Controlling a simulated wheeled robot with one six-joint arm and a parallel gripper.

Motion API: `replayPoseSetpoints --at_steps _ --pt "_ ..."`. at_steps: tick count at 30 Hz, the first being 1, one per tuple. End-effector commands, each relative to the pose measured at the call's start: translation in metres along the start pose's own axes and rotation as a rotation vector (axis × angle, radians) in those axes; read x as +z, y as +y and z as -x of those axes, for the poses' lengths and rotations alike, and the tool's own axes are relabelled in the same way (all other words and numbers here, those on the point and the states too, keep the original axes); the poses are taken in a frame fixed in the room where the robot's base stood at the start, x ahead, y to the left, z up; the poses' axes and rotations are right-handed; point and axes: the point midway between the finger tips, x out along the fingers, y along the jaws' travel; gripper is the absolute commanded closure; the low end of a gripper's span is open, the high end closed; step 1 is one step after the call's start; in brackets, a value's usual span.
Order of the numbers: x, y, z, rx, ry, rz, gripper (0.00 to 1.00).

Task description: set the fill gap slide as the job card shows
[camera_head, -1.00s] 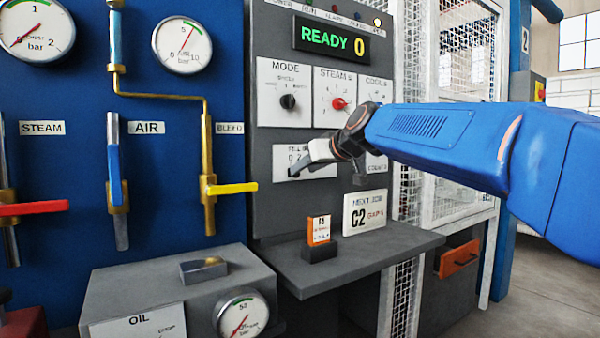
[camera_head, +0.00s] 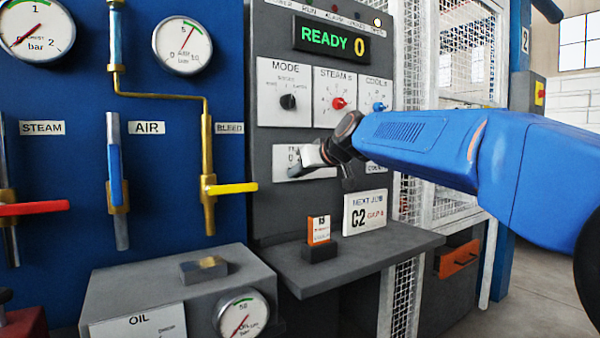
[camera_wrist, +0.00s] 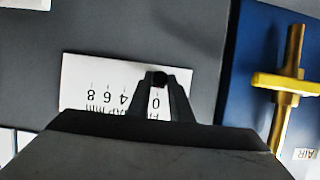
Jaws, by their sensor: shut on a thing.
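The fill gap slide's white plate (camera_wrist: 80,82) shows upside down in the wrist view, with the marks 0, 4, 6 and 8 visible. The slide's dark round knob (camera_wrist: 160,78) stands by the 0 end, and the 2 is hidden behind a finger. My gripper (camera_wrist: 162,80) is shut on the knob. In the head view my gripper (camera_head: 304,160) covers part of the plate (camera_head: 322,173). The job card (camera_head: 365,211) reads NEXT JOB and C2, with a red gap line too small to read surely.
MODE (camera_head: 288,102), STEAM (camera_head: 338,103) and COOL (camera_head: 379,107) knobs sit just above the slide. A grey shelf (camera_head: 400,240) with an orange-edged card (camera_head: 319,229) in a holder juts out below. A yellow bleed lever (camera_head: 232,188) is at the left.

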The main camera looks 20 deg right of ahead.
Motion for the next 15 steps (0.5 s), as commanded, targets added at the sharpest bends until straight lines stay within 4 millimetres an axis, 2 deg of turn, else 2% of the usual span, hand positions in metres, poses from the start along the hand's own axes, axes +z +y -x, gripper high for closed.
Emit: replayPoseSetpoints --at_steps 5,15 --pt "0.0 0.015 -0.001 0.003 -0.002 -0.002 1.0" --pt "0.001 0.07 -0.001 0.004 -0.003 -0.003 1.0"
